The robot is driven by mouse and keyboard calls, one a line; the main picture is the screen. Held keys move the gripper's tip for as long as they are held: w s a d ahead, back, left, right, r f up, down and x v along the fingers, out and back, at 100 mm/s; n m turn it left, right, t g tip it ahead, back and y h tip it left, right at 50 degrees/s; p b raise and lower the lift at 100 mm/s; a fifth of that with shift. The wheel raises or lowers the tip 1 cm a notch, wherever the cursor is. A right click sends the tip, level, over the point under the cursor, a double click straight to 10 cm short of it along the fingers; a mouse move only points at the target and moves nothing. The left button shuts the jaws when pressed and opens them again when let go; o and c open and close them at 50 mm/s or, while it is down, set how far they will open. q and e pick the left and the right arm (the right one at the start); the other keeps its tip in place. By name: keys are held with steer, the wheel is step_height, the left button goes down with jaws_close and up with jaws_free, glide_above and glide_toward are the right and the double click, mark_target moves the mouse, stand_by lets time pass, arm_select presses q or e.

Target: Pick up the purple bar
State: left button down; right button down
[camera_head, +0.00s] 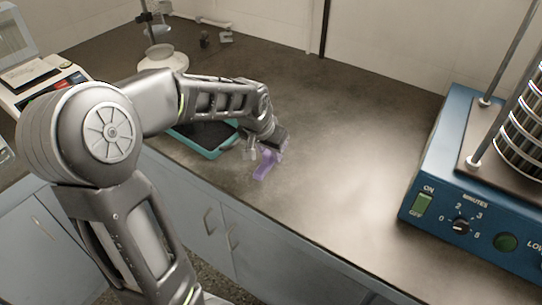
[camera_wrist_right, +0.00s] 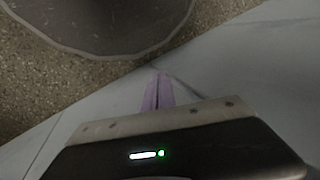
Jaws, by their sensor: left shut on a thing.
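The purple bar (camera_head: 264,168) shows in the head view at the end of my left arm, near the front edge of the dark bench. My left gripper (camera_head: 267,152) points down and is shut on the purple bar. The wrist hides part of the grip, and I cannot tell whether the bar touches the bench. My right gripper (camera_wrist_right: 157,90) shows only in the right wrist view, over the floor and grey cabinet fronts. Its two purplish fingers lie close together with nothing visible between them.
A teal-rimmed dark tray (camera_head: 211,153) lies just left of the bar, partly behind my arm. A blue sieve shaker (camera_head: 440,185) stands at the right. A stand with a white base (camera_head: 165,57) is at the back left. The bench middle (camera_head: 340,130) is clear.

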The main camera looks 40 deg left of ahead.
arm_select(q)
step_height(320, 180, up, 10)
steer(key=shift+r+p, duration=0.1)
steer(key=shift+p, duration=0.25)
arm_select(e)
steer(key=shift+r, duration=0.4)
stand_by(0.5)
